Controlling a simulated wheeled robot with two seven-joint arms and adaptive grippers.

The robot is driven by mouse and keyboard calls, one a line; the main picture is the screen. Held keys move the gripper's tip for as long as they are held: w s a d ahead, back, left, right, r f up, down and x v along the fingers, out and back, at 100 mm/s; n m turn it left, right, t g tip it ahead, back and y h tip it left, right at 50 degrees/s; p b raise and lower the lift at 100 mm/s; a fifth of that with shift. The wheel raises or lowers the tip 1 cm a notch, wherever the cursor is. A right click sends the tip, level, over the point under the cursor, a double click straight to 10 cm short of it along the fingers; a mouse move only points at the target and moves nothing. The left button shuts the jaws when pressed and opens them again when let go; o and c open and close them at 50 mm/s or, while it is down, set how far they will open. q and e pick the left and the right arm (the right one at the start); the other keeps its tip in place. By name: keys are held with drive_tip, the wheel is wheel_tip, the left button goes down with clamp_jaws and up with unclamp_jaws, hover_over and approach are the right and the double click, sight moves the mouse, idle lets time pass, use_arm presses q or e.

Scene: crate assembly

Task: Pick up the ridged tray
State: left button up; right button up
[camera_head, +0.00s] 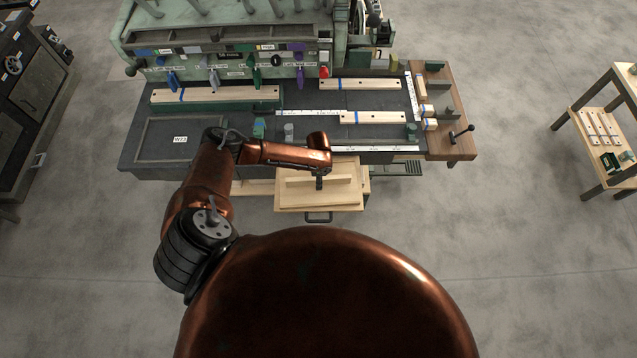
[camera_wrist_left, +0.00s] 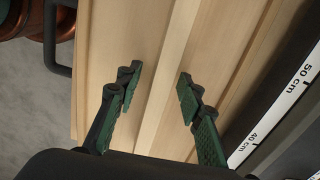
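The ridged tray (camera_head: 338,203) is a pale wooden board with a raised ridge across its middle, at the front edge of the workbench in the head view. In the left wrist view the tray (camera_wrist_left: 100,60) fills most of the picture, its ridge running between my fingers. My left gripper (camera_head: 319,184) is over the tray, pointing down. In the left wrist view my left gripper (camera_wrist_left: 158,95) is open, with one green-padded finger on each side of the ridge. Whether the fingertips touch the wood I cannot tell. My right gripper is not in view.
A dark handle (camera_head: 317,217) sits at the tray's front side. A shelf (camera_head: 600,130) stands at the right. The floor between is clear.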

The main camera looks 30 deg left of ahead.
use_arm(q)
drive_tip(key=shift+c, duration=0.4)
clamp_jaws()
idle(0.4)
